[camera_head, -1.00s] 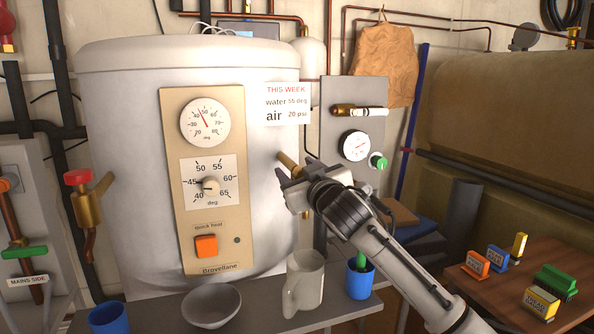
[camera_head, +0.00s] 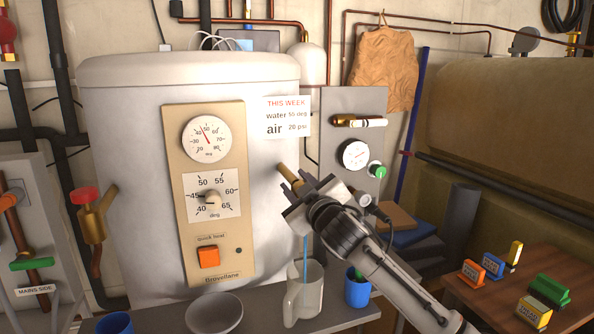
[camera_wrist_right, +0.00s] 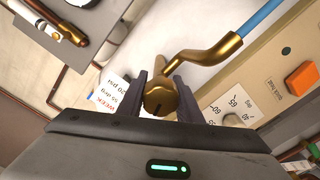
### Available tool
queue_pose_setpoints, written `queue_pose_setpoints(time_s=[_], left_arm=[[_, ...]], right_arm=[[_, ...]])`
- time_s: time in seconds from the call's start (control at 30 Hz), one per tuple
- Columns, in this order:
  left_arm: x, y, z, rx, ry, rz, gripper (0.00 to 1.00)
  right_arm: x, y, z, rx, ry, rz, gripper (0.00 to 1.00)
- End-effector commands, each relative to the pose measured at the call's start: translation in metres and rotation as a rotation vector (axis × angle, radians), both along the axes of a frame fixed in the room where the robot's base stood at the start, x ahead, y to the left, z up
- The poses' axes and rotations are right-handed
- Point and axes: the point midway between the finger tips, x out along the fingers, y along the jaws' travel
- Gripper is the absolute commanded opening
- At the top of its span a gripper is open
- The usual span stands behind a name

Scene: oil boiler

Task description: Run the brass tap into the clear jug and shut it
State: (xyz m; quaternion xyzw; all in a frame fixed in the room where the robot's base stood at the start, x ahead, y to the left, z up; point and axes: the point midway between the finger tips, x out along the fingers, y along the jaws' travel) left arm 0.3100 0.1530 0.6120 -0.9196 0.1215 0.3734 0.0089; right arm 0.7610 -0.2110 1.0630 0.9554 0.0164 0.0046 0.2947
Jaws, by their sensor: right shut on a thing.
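The brass tap (camera_head: 287,174) sticks out from the right side of the white boiler. My right gripper (camera_head: 308,198) is shut on its handle, which shows between the fingers in the right wrist view (camera_wrist_right: 160,97). The curved spout (camera_wrist_right: 212,50) shows there too, with a blue stream of water (camera_wrist_right: 262,19) leaving it. In the head view the stream (camera_head: 305,258) falls straight into the clear jug (camera_head: 302,297), which stands upright below the tap. The water level in the jug is hard to tell. My left gripper is out of view.
A grey bowl (camera_head: 214,313) stands left of the jug and a blue cup (camera_head: 357,289) close to its right. Another blue cup (camera_head: 115,323) is at the front left. The boiler panel has dials and an orange button (camera_head: 208,257). A wooden table (camera_head: 490,285) holds coloured blocks.

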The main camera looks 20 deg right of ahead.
Motion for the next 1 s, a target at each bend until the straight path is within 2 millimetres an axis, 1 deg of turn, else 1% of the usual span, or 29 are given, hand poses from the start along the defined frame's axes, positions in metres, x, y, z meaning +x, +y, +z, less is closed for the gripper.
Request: queue_pose_setpoints(time_s=[0.03, 0.2, 0.47, 0.5, 0.6, 0.87, 1.0], left_arm=[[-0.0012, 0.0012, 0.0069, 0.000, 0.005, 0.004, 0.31], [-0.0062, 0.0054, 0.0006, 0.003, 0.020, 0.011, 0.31], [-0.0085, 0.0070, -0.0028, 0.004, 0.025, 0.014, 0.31], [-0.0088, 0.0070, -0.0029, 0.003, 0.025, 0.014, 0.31], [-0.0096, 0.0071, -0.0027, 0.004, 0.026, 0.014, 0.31], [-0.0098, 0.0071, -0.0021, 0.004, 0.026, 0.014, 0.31], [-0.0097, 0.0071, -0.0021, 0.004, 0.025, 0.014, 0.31]], right_arm=[[0.0000, -0.0002, 0.0044, -0.042, 0.002, -0.001, 0.09], [0.0001, -0.0001, 0.0004, -0.125, -0.003, -0.001, 0.09], [0.0001, -0.0001, -0.0008, -0.128, -0.005, -0.001, 0.09], [0.0001, -0.0001, -0.0008, -0.128, -0.005, -0.001, 0.35], [0.0001, 0.0000, -0.0007, -0.127, -0.005, -0.001, 0.50], [-0.0001, 0.0002, -0.0006, -0.126, -0.005, -0.001, 0.50], [-0.0058, 0.0002, -0.0011, -0.126, -0.005, 0.001, 0.50]])
